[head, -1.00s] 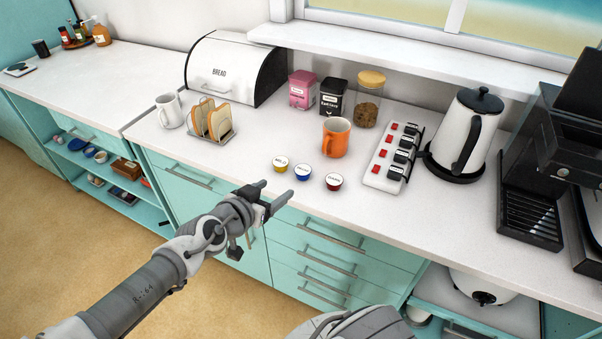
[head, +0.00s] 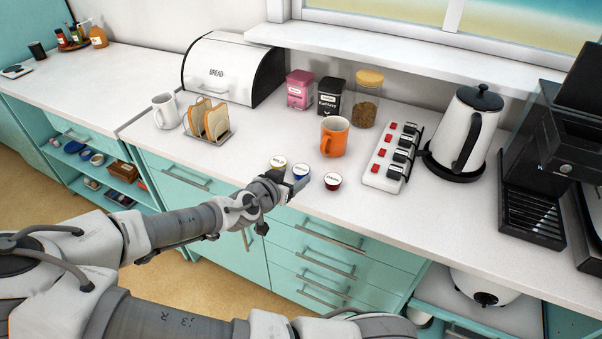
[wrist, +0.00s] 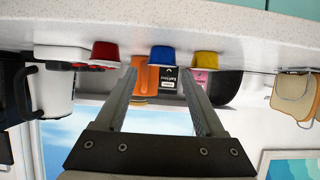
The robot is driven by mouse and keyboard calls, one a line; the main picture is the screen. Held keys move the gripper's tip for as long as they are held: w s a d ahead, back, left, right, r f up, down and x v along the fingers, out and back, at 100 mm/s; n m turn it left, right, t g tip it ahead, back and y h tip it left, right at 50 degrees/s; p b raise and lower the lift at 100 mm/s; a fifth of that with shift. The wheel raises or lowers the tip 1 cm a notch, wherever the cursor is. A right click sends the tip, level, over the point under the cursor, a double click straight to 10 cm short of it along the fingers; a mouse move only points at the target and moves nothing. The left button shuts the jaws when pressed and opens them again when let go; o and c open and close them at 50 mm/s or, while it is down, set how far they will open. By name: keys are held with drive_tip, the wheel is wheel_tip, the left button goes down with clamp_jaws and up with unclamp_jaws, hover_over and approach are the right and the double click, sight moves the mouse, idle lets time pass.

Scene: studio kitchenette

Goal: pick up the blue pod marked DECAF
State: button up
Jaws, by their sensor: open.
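The blue pod (head: 301,169) stands on the white counter between a yellow pod (head: 278,163) and a dark red pod (head: 332,181). Its white top has lettering too small to read. My gripper (head: 294,180) is at the counter's front edge, just in front of the blue pod, and partly covers the yellow one. In the upside-down wrist view, the blue pod (wrist: 162,54) shows beyond and between the tips of my open, empty gripper (wrist: 158,76). The red pod (wrist: 105,51) and the yellow pod (wrist: 205,58) lie outside the fingers on either side.
An orange mug (head: 334,138) stands behind the pods. A white power strip (head: 388,158) with red switches lies to the right, then a kettle (head: 467,130). A toast rack (head: 209,124) and white mug (head: 165,110) stand left.

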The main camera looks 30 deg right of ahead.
sight(299, 172)
drive_tip(key=shift+x, duration=2.65)
drive_tip(key=shift+w+a+f, duration=0.1)
drive_tip(key=shift+a, duration=0.05)
drive_tip(key=c, duration=1.1)
